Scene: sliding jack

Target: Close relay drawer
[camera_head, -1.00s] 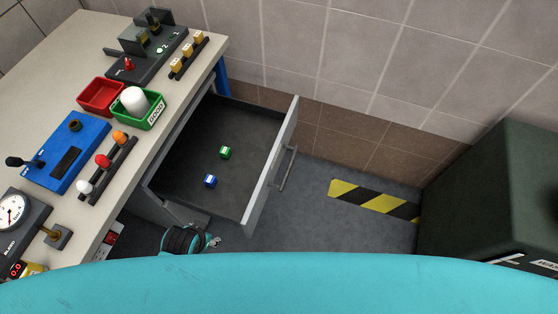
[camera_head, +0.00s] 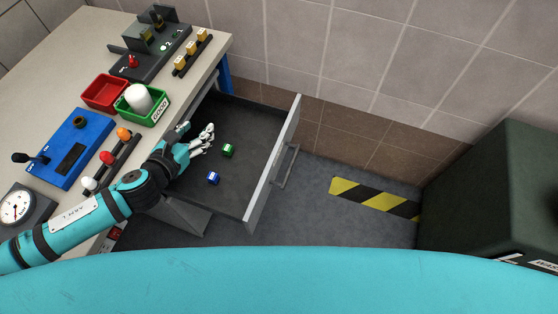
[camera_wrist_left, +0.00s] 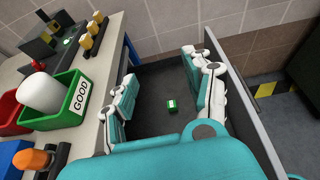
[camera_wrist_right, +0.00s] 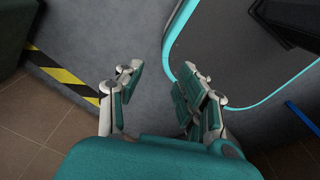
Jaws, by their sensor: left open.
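The relay drawer (camera_head: 258,188) is pulled out from under the bench, its front panel and bar handle (camera_head: 285,167) on the right side. Inside lie a green relay block (camera_head: 229,151) and a blue one (camera_head: 213,178). My left gripper (camera_head: 200,137) is open and empty over the drawer's inner left part. In the left wrist view the green block (camera_wrist_left: 172,105) shows beyond and between the open fingers (camera_wrist_left: 160,88). My right gripper (camera_wrist_right: 158,82) shows only in the right wrist view, with its fingers apart and nothing between them, over grey floor.
The bench (camera_head: 60,62) carries a red bin (camera_head: 104,92), a green GOOD bin (camera_head: 141,105) with a white cylinder, a blue switch box (camera_head: 71,149) and a gauge (camera_head: 16,207). A dark green cabinet (camera_head: 490,190) stands right.

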